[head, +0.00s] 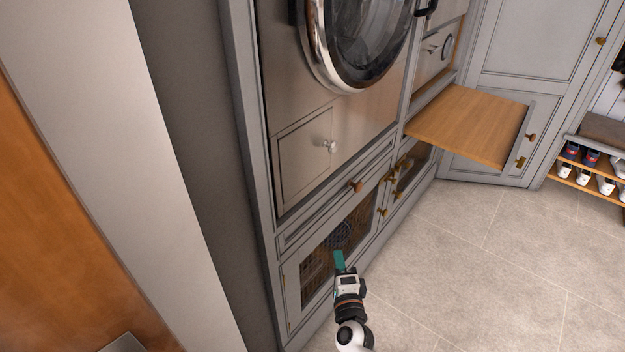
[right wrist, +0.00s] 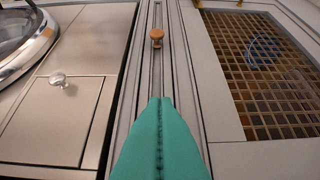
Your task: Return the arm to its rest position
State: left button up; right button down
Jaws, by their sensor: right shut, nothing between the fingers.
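My right gripper (head: 339,261) has teal fingers and shows at the bottom middle of the head view, in front of the lower mesh-fronted cabinet door. In the right wrist view the teal fingers (right wrist: 160,140) are pressed together with a thin seam between them and hold nothing. They point along the narrow drawer front (right wrist: 157,75), toward its copper-coloured knob (right wrist: 156,36), which appears apart from the fingertips. My left gripper is not in view.
A washing machine (head: 315,60) sits above the drawer (head: 355,186). A wooden pull-out board (head: 470,122) juts out at the right. Shoes stand on a bench rack (head: 590,178) at the far right. The tiled floor (head: 470,260) is clear. A grey side panel rises at the left.

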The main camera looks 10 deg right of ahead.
jog(key=s+a+f+n+g+y+p, duration=0.15)
jog(key=s+f+n+g, duration=0.35)
jog(key=s+f, duration=0.55)
jog(key=s+d+f+n+g+y+p, duration=0.1)
jog(key=s+f+n+g+y+p, duration=0.15)
jog(key=s+f+n, duration=0.75)
jog(key=s+d+f+n+g+p, duration=0.1)
jog(key=s+d+f+n+g, duration=0.1)
jog(key=s, duration=0.6)
jog(key=s+d+f+n+g+h, duration=0.1)
jog(key=s+d+f+n+g, duration=0.1)
jog(key=s+f, duration=0.5)
jog(key=s+d+f+n+g+h+p, duration=0.1)
jog(key=s+d+f+g, duration=0.3)
jog(key=s, duration=0.7)
jog(key=shift+s+f+n+g+p, duration=0.15)
jog(key=shift+f+n+g+p, duration=0.15)
jog(key=shift+n+g, duration=0.45)
